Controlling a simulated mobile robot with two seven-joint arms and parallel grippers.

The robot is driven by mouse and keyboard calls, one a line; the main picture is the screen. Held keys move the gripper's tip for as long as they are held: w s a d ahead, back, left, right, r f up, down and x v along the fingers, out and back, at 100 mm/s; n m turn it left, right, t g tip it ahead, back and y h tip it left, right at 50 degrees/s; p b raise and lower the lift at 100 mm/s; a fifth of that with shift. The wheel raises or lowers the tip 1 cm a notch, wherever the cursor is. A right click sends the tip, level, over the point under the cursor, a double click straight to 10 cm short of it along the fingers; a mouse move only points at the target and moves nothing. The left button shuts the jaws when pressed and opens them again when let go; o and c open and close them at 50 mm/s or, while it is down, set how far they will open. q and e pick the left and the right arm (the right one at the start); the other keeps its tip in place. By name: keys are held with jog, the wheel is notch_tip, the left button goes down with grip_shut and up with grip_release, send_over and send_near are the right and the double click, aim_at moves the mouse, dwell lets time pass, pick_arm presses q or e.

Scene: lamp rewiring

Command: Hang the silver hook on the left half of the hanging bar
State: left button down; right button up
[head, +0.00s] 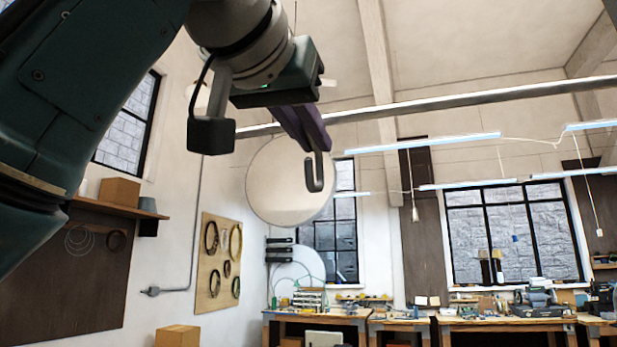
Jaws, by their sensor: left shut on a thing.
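My left gripper (308,140) comes in from the upper left, its purple fingers pointing down and to the right. It is shut on the silver hook (315,180), a small grey curved piece that shows below the fingertips with its bend at the bottom. The upper part of the hook is hidden between the fingers. The hanging bar (450,103) is a long grey pipe crossing the picture from the middle to the right edge. My fingers overlap its left part in the picture, and the hook's bend shows below it. I cannot tell the depth gap between hook and bar. My right gripper is out of view.
A large pale disc (270,190) shows behind the hook. Lit tube lamps (430,143) and hanging cords are at the right. Workbenches (500,322) with tools stand low at the back. A pegboard (212,285) with rings is on the left wall.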

pick_arm(q)
jog(key=p+x, duration=0.2)
jog(key=x, duration=0.5)
jog(key=shift+w+f, duration=0.2)
jog(key=shift+f, duration=0.1)
dwell(0.3)
jog(key=c, duration=0.8)
grip_release()
jog(key=shift+a, duration=0.1)
jog(key=shift+c, duration=0.2)
